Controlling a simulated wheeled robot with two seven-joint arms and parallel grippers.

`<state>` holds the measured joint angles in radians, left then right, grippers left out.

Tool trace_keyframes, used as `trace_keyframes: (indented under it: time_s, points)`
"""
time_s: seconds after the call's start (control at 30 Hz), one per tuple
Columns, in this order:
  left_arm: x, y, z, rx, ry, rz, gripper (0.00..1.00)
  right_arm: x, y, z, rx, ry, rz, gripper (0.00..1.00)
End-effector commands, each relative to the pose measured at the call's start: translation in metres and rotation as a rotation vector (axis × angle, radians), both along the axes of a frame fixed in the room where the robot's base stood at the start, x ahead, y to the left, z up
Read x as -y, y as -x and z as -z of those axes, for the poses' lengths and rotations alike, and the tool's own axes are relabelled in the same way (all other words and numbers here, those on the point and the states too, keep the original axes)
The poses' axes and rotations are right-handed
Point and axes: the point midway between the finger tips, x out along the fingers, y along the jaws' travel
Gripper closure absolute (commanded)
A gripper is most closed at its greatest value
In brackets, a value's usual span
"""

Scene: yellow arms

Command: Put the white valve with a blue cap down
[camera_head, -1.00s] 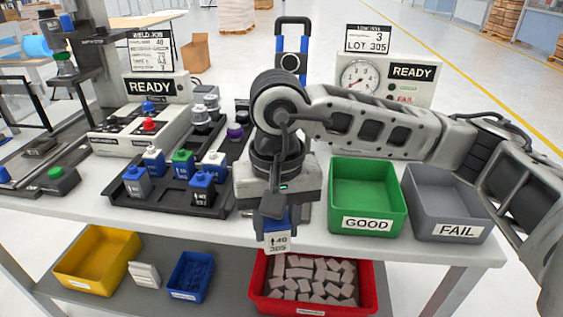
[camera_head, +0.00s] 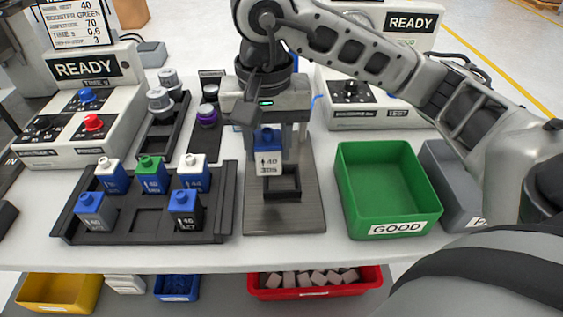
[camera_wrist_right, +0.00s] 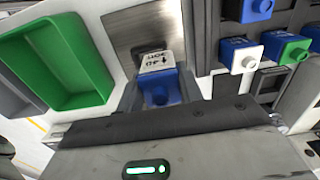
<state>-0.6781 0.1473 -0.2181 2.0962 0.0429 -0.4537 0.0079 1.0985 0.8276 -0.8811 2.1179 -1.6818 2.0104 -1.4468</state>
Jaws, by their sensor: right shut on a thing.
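The white valve with a blue cap (camera_head: 269,163) is upright in my right gripper (camera_head: 270,131), its printed label facing the head camera. The gripper is shut on it from above. The valve is over the back of a dark square holder (camera_head: 284,190) on a grey plate (camera_head: 284,219); I cannot tell whether it touches the holder. The right wrist view also shows the valve (camera_wrist_right: 157,62) with its blue part (camera_wrist_right: 160,90) close to the gripper body. The fingertips are partly hidden. My left gripper is not in view.
A black tray (camera_head: 145,226) with several capped valves lies to the left. The green GOOD bin (camera_head: 390,218) and the grey FAIL bin (camera_head: 445,180) are to the right. A READY station (camera_head: 125,125) stands at the left back. Bare table lies between plate and green bin.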

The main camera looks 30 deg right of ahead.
Motion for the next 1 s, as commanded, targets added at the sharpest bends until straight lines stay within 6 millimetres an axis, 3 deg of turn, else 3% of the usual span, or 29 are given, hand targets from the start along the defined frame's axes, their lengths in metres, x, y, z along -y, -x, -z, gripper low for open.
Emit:
trace_keyframes:
  time_s: [0.1, 0.4, 0.6, 1.0]
  points:
    - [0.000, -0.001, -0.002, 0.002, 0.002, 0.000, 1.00, 0.016, -0.003, 0.018, -0.002, 0.001, 0.005, 0.88]
    - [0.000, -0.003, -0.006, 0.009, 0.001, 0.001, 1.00, 0.034, -0.007, 0.042, -0.002, 0.001, 0.003, 0.88]
    - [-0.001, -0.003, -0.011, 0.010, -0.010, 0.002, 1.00, 0.032, -0.007, 0.067, -0.001, -0.001, 0.000, 0.88]
    - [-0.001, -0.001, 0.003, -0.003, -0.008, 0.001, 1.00, 0.031, -0.008, 0.075, 0.003, -0.001, -0.001, 0.88]
